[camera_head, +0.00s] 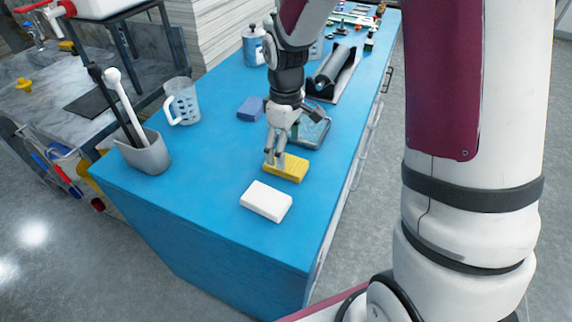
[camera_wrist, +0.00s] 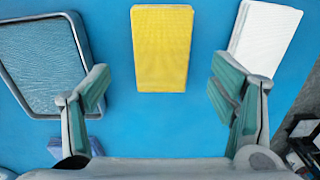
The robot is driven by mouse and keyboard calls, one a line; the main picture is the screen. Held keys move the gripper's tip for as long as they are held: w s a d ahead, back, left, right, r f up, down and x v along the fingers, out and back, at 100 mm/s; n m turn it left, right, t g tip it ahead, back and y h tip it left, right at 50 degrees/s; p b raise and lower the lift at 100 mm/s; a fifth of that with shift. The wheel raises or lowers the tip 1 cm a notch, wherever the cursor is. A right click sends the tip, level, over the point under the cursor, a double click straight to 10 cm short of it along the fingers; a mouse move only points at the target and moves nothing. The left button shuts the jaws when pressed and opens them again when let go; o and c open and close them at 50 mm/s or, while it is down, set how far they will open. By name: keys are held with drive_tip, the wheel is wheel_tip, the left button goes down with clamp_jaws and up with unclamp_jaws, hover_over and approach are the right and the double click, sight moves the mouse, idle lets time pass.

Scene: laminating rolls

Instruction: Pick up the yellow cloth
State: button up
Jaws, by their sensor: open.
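The yellow cloth (camera_head: 287,168) is a folded, textured rectangular block lying flat on the blue bench top (camera_head: 215,150). In the wrist view the yellow cloth (camera_wrist: 161,48) sits at the top middle, beyond the fingertips and in line with the gap between them. My gripper (camera_head: 276,162) is close to the cloth in the head view and hides a little of its left side. In the wrist view my gripper (camera_wrist: 160,88) has its fingers spread wide with nothing between them. I cannot tell the exact height of the fingertips above the bench.
A white block (camera_head: 266,201) lies near the cloth, also in the wrist view (camera_wrist: 264,38). A glass-like tray (camera_head: 312,131) and a blue-violet block (camera_head: 250,107) lie behind. A grey holder (camera_head: 146,155) and a measuring jug (camera_head: 183,103) stand left. The front bench corner is clear.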

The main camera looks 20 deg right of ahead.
wheel_tip(320, 180, down, 5)
drive_tip(key=shift+s+r, duration=0.15)
drive_tip(key=shift+r, duration=0.05)
drive_tip(key=c, duration=1.2)
drive_tip(key=shift+r, duration=0.9)
drive_tip(key=shift+s+r, duration=0.15)
drive_tip(key=shift+r, duration=0.35)
drive_tip(key=shift+s+r, duration=0.15)
drive_tip(key=shift+r, duration=0.35)
drive_tip(key=s, duration=0.5)
drive_tip(key=s+r+p, duration=0.1)
drive_tip(key=s, duration=0.4)
drive_tip(key=s+p, duration=0.1)
drive_tip(key=s, duration=0.4)
drive_tip(key=shift+d+r, duration=0.2)
drive_tip(key=shift+d, duration=0.15)
drive_tip(key=shift+s+f, duration=0.1)
drive_tip(key=shift+s, duration=0.1)
